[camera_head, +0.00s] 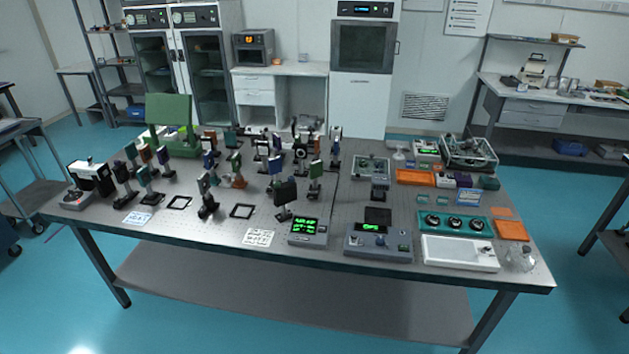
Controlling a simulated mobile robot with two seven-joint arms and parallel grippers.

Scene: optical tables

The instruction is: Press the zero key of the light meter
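Two grey boxes with lit green displays stand at the front edge of the optical table (190,228). The left box (308,231) has a sloped face with a larger green readout. The right box (378,242) is wider, with a small green display, a blue knob or button and other small controls. I cannot tell for sure which one is the light meter, and the key labels are too small to read. Neither of my grippers is in view.
Mounted optics on posts crowd the table's left and middle. A white flat box (459,253), a teal panel with several dials (455,224) and orange trays (415,177) are at the right. A white card (258,237) lies left of the displays.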

